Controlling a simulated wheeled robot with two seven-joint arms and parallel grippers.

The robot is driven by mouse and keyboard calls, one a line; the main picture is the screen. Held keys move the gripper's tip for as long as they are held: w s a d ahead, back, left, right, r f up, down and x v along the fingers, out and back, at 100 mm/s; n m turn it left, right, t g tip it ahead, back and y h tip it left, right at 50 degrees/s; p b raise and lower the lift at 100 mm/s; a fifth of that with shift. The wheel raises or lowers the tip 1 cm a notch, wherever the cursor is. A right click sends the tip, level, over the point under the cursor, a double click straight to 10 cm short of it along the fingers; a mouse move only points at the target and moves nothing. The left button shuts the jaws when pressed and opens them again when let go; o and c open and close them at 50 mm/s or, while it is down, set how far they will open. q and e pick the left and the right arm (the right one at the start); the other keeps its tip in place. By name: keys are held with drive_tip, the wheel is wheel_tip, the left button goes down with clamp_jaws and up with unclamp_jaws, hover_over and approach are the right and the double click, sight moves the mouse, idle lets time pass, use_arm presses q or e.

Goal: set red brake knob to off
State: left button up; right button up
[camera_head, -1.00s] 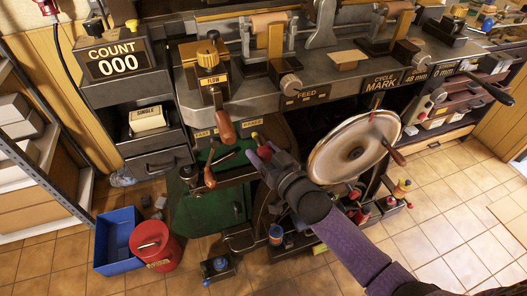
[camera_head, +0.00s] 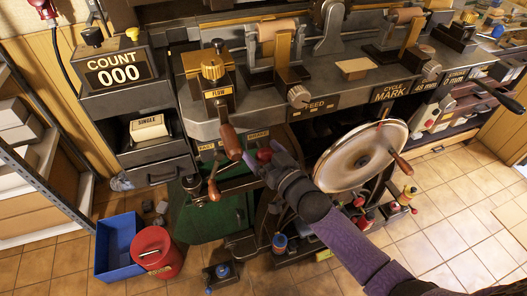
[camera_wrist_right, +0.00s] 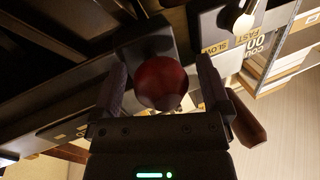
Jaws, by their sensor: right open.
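The red brake knob (camera_head: 264,154) sits under the front edge of the machine, just below the small "BRAKE" label (camera_head: 258,135). My right gripper (camera_head: 256,160) is up against the knob's place in the head view and hides part of the area around it. In the right wrist view the round red knob (camera_wrist_right: 160,82) lies between my right gripper's two fingers (camera_wrist_right: 170,90). The fingers are open, with a gap on each side of the knob. The knob's setting marks cannot be read. My left gripper is not in view.
A wooden-handled lever (camera_head: 229,141) hangs close to the left of my right gripper, with another handle (camera_head: 213,190) below it. A large handwheel (camera_head: 360,156) stands to the right, near my forearm. A blue bin (camera_head: 118,247) and red bucket (camera_head: 157,251) stand on the floor.

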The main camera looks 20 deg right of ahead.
drive_tip(key=shift+s+d, duration=0.1)
drive_tip(key=shift+s, duration=0.3)
drive_tip(key=p+v, duration=0.2)
drive_tip(key=v, duration=0.7)
drive_tip(key=shift+p, duration=0.3)
